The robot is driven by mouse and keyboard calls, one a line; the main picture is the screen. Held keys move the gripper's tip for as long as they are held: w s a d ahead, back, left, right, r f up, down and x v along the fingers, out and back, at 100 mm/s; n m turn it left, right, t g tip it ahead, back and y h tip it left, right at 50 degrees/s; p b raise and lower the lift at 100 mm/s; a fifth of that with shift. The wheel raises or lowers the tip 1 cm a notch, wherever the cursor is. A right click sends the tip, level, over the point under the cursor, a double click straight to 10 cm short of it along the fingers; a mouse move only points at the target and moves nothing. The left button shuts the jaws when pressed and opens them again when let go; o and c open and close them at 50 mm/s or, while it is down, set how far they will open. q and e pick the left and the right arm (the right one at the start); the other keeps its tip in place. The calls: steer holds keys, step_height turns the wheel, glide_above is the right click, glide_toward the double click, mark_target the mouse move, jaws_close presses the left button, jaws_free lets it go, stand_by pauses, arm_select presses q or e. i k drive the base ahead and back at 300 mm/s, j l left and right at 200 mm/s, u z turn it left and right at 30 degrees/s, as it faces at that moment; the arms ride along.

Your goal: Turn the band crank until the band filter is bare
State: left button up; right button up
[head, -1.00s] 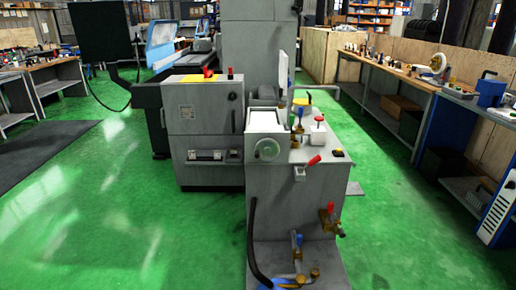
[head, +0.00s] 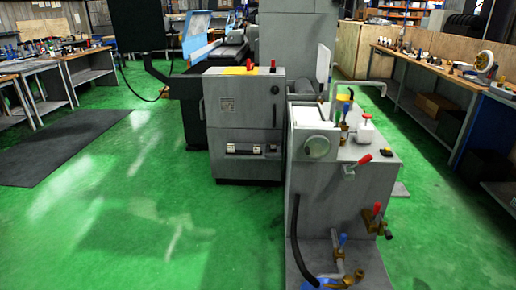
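A grey filter unit (head: 335,208) stands on the green floor right of centre. On its top sits a box with a white surface (head: 311,115), which looks like the band filter. A pale round disc (head: 317,148) on the front of this box may be the band crank; its handle is too small to make out. A red-handled lever (head: 357,164) sticks out from the front edge, and a red-topped valve (head: 365,130) stands on top. Neither of my grippers is in view.
A grey cabinet (head: 244,125) with red buttons stands left of the unit. Lower pipes with a blue handle (head: 342,240) and a red-handled valve (head: 377,218) protrude in front. A black hose (head: 297,240) hangs at the left side. Green floor is free at the left front.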

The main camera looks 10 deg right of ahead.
mark_target(318, 146)
steer(key=i+j+u, duration=0.3)
steer(key=j, duration=0.25)
steer(key=i+j+u, duration=0.3)
steer(key=i+j, duration=0.15)
steer(key=i, duration=0.15)
steer(key=i+z, duration=0.45)
steer(key=i+j+z, duration=0.15)
steer(key=i+z, duration=0.3)
steer(key=i, duration=0.15)
